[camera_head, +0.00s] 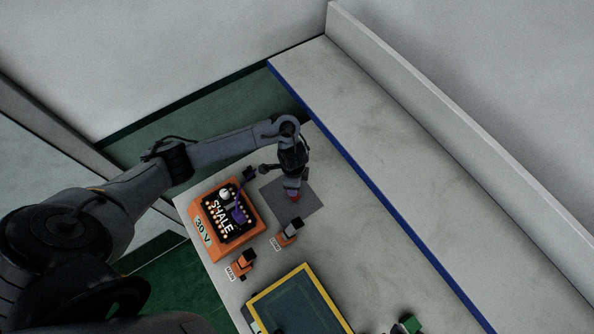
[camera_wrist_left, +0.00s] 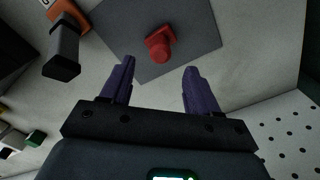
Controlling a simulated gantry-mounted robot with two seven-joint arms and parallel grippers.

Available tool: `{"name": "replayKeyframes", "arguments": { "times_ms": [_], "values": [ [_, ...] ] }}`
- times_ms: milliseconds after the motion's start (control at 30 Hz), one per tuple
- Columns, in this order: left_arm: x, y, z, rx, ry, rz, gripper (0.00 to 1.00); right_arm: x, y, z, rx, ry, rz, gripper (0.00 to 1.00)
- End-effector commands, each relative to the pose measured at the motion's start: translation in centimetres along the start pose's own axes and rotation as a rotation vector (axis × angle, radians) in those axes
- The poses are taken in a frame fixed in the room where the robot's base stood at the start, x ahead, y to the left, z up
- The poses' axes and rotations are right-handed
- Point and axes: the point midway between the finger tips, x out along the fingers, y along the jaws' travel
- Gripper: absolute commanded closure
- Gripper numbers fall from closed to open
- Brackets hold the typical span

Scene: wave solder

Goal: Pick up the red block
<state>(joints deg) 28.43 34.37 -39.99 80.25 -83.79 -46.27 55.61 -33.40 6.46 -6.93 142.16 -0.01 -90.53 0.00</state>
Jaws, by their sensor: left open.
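The red block (camera_head: 295,198) sits on a dark grey square mat (camera_head: 305,208) on the table. In the left wrist view the red block (camera_wrist_left: 160,46) shows a wider base with a round knob on it. My left gripper (camera_head: 293,187) reaches down over the mat, and its lower end partly covers the block in the head view. In the left wrist view its two purple fingers (camera_wrist_left: 160,67) are apart with nothing between them. The block appears just beyond the fingertips, roughly centred between them. My right gripper is not in view.
An orange box (camera_head: 253,238) with a lettered black panel stands left of the mat. Two small orange-and-grey devices (camera_head: 290,232) (camera_head: 243,264) stand in front. A yellow-edged tray (camera_head: 253,301) and a green object (camera_head: 409,323) lie nearer. A blue-edged shelf (camera_head: 400,160) runs along the right.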

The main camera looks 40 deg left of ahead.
Motion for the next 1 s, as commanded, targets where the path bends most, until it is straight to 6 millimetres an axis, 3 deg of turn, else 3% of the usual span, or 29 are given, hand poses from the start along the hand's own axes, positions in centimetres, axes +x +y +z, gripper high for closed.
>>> {"name": "replayKeyframes", "arguments": {
  "times_ms": [100, 367, 700, 1000],
  "values": [
    [1.7, 0.0, 0.0, -0.001, 0.000, 0.000, 0.39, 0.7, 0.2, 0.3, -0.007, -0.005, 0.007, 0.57],
    [3.1, 0.0, 0.0, 0.000, 0.001, -0.001, 0.39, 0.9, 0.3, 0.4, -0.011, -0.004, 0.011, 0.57],
    [7.1, 0.0, 0.3, 0.001, 0.001, 0.000, 0.39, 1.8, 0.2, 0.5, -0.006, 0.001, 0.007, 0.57],
    [7.9, -0.1, 0.3, 0.001, 0.002, -0.003, 0.39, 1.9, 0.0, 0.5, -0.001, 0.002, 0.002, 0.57]
  ]
}}
